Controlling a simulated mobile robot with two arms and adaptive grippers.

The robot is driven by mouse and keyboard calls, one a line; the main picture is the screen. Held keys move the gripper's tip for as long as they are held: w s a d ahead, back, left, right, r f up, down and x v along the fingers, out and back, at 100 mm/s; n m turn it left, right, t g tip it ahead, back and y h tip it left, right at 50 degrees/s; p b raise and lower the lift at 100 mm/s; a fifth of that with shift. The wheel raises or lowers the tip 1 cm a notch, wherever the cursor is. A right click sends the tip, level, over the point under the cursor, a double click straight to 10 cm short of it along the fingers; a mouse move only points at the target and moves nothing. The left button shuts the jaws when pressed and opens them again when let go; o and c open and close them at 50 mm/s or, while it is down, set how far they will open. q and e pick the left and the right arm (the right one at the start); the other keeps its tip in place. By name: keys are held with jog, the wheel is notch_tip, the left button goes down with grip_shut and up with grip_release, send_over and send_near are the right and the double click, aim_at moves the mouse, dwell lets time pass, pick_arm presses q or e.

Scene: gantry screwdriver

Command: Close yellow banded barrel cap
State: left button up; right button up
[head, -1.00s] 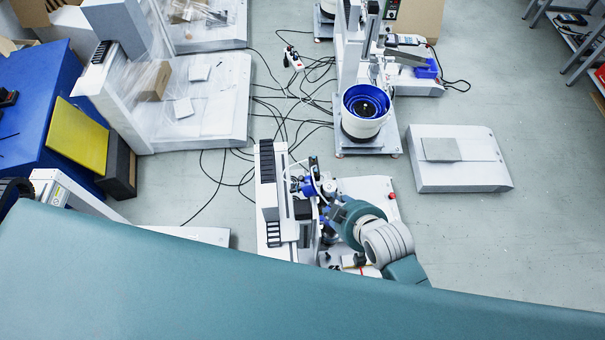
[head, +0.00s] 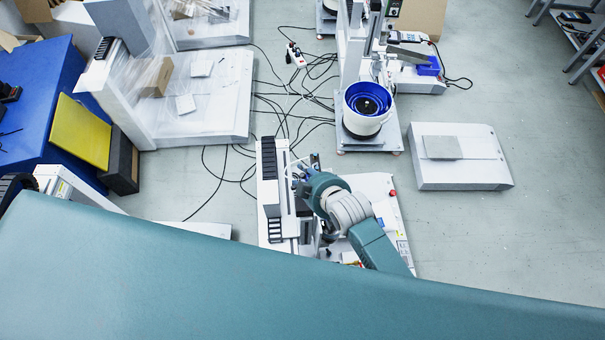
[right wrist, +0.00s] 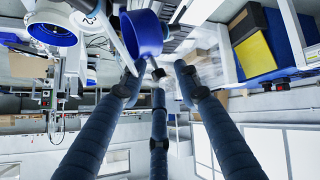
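My right gripper (head: 303,178) is over the gantry screwdriver machine (head: 270,195), mostly hidden by my wrist in the head view. In the right wrist view, the dark fingers of this gripper (right wrist: 157,73) are spread apart with nothing seen between them. A blue cylindrical part (right wrist: 142,33) is close beyond the fingertips; I cannot tell whether they touch it. I cannot make out a yellow-banded barrel cap in either view. My left gripper is not in view.
A blue-rimmed bowl feeder (head: 366,105) stands behind the machine. A grey-white block (head: 460,172) lies on the floor at right. Cables (head: 290,100) run across the floor at left. A yellow panel (head: 82,130) leans on a blue table (head: 45,75). Floor right of the block is clear.

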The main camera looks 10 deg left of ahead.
jog(key=shift+x, duration=1.1)
jog(key=shift+c, duration=0.3)
grip_shut()
